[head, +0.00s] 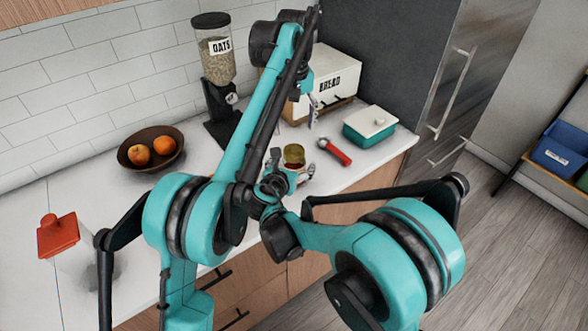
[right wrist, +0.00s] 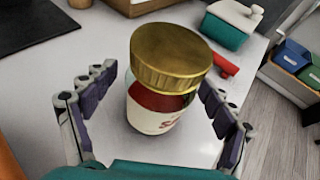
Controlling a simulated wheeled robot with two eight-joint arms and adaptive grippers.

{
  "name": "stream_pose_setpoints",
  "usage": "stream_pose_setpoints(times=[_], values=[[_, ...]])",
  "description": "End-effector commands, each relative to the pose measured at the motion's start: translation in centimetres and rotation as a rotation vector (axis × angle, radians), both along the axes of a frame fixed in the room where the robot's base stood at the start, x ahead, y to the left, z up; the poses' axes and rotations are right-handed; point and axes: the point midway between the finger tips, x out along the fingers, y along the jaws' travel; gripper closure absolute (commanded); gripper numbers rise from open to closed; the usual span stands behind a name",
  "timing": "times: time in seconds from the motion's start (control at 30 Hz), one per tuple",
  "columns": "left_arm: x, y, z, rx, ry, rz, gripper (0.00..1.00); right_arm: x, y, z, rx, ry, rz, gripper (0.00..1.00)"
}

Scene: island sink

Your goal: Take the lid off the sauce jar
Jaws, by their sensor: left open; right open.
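The sauce jar (right wrist: 158,119) stands upright on the white counter, with red sauce and a white label. Its gold lid (right wrist: 170,56) sits on top; in the head view the lid (head: 294,153) shows near the counter's front edge. My right gripper (head: 291,172) is open at the jar. In the right wrist view its fingers (right wrist: 156,104) are spread on either side of the jar, with gaps between. My left gripper (head: 313,106) is raised in front of the bread box, partly hidden by its arm; it is open and apart from the jar.
A red-handled tool (head: 335,151) lies just right of the jar. A teal container with a white lid (head: 370,126) stands farther right. The bread box (head: 333,80) and oats dispenser (head: 216,62) stand behind.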

Motion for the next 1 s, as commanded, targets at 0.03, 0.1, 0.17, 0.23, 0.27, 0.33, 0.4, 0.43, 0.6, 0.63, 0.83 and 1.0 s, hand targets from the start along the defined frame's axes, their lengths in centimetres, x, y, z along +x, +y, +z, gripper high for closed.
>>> stream_pose_setpoints(times=[0.03, 0.1, 0.17, 0.23, 0.27, 0.33, 0.4, 0.43, 0.6, 0.63, 0.83, 1.0], values=[[0.00, 0.00, 0.00, 0.000, 0.000, 0.000, 0.30, 0.09, -0.04, -0.04, 0.000, 0.000, 0.000, 0.15], [0.00, 0.00, 0.00, 0.000, 0.000, 0.000, 0.30, 0.11, -0.04, -0.05, 0.000, 0.000, 0.000, 0.15], [0.00, 0.00, 0.00, 0.000, 0.000, 0.000, 0.30, 0.09, -0.03, -0.05, 0.000, 0.000, 0.000, 0.15], [0.00, 0.00, 0.00, 0.000, 0.000, 0.000, 0.30, 0.08, -0.03, -0.05, 0.000, 0.000, 0.000, 0.15], [0.00, 0.00, 0.00, 0.000, 0.000, 0.000, 0.30, 0.08, -0.03, -0.05, 0.000, 0.000, 0.000, 0.23], [0.00, 0.00, 0.00, 0.000, 0.000, 0.000, 0.30, 0.08, -0.02, -0.04, 0.000, 0.000, 0.000, 0.42], [0.00, 0.00, 0.00, 0.000, 0.000, 0.000, 0.30, 0.07, -0.02, -0.04, 0.000, 0.000, 0.000, 0.60], [0.00, 0.01, 0.00, 0.000, 0.000, 0.000, 0.30, 0.07, -0.02, -0.04, 0.000, 0.000, 0.000, 0.68], [0.00, 0.00, 0.00, 0.000, 0.000, -0.004, 0.30, 0.07, -0.02, -0.04, 0.001, 0.000, 0.000, 1.00], [0.00, 0.00, 0.00, 0.000, 0.000, -0.010, 0.30, 0.07, -0.02, -0.04, 0.001, 0.000, 0.000, 1.00], [0.01, 0.00, -0.01, 0.000, 0.000, -0.215, 0.30, 0.06, -0.03, -0.05, 0.001, 0.001, 0.000, 1.00], [0.03, 0.00, -0.01, 0.000, 0.000, -0.594, 0.30, 0.06, -0.03, -0.06, 0.001, 0.001, 0.000, 1.00]])
